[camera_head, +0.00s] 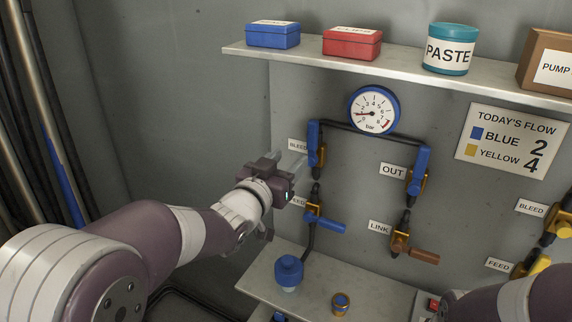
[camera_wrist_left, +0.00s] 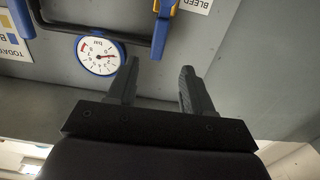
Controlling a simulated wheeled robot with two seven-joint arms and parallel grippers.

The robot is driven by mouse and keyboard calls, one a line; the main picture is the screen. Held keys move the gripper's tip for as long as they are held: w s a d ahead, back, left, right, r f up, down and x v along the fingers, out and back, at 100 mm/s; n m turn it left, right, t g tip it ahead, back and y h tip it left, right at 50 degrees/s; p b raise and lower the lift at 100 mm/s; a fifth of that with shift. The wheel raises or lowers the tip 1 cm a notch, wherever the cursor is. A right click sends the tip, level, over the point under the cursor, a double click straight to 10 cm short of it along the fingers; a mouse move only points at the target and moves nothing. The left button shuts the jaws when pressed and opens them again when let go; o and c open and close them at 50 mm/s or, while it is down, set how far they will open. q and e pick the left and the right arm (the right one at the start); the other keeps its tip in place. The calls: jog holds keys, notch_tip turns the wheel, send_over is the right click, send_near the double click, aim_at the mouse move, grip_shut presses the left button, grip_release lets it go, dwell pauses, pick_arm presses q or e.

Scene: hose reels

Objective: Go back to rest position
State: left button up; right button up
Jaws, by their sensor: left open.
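My left gripper (camera_head: 284,163) reaches in from the left in the head view, in front of the wall panel and just left of the blue-handled valves. In the left wrist view its two dark fingers (camera_wrist_left: 158,75) stand apart with nothing between them. The pressure gauge (camera_head: 374,109) with a blue rim is up and to the right of it; it also shows in the left wrist view (camera_wrist_left: 99,56). Part of my right arm shows at the lower right of the head view, but its gripper cannot be made out.
A shelf (camera_head: 400,68) above holds a blue box (camera_head: 272,36), a red box (camera_head: 352,44), a paste tub (camera_head: 450,50) and a pump carton (camera_head: 549,64). A lower ledge (camera_head: 262,276) carries a blue fitting (camera_head: 288,271) and a brass fitting (camera_head: 341,303). Bare wall lies left of the valves.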

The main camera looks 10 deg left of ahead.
pick_arm(q)
jog(key=s+a+f+n+g+y+p, duration=0.1)
jog(key=s+a+f+g+y, duration=0.2)
jog(key=f, duration=0.4)
jog(key=s+a+f+n+g+y+p, duration=0.1)
jog(key=s+a+f+g+y, duration=0.15)
jog(key=s+f+g, duration=0.45)
jog(key=s+a+f+g+p, duration=0.1)
jog(key=s+f+g+p, duration=0.1)
jog(key=s, duration=0.5)
jog(key=s+a+f+n+g+p, duration=0.1)
jog(key=s+f+g, duration=0.1)
jog(key=s, duration=0.5)
jog(key=shift+s+a+g+p, duration=0.15)
jog(key=shift+a+g+p, duration=0.2)
jog(key=shift+g, duration=0.55)
